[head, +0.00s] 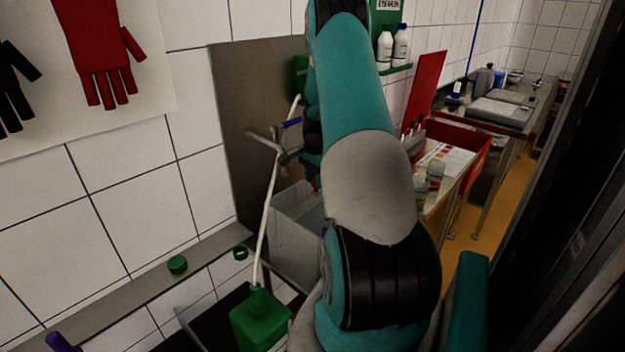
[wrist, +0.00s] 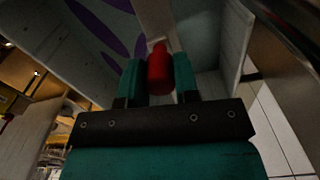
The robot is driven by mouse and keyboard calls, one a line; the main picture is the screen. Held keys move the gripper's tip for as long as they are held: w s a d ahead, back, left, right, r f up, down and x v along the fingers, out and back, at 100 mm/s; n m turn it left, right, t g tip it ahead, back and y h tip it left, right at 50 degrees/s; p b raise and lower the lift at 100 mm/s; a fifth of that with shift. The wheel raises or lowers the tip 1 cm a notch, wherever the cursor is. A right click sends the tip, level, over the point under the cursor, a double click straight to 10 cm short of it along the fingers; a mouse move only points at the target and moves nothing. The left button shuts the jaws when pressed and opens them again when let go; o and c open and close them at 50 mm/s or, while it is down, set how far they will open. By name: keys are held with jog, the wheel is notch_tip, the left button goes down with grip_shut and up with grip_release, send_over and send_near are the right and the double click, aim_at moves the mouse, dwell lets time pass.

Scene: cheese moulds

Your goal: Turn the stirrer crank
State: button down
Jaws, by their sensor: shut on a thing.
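In the wrist view, the red crank handle (wrist: 160,74) stands between the two teal fingers of my gripper (wrist: 158,62), which is shut on it. A pale bar (wrist: 157,22) runs on beyond the handle, with white walls on both sides. In the head view, my arm hides most of my gripper and the crank; a small bit of red (head: 315,184) shows at the arm's left edge. Below it stands a pale open tub (head: 296,245), partly hidden by my arm. I cannot tell the crank's angle from these frames.
A grey metal pipe (head: 264,140) and a white hose (head: 267,215) are close left of my arm. The hose reaches a green container (head: 261,318). White bottles (head: 400,45) stand on a green shelf behind. A table with jars (head: 435,175) is at the right.

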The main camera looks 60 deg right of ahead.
jog(key=shift+d, duration=0.1)
jog(key=c, duration=0.8)
grip_release()
jog(key=shift+c, duration=0.2)
notch_tip(320, 180, up, 18)
jog(key=b, duration=0.3)
jog(key=shift+f, duration=0.25)
jog(key=shift+s, duration=0.1)
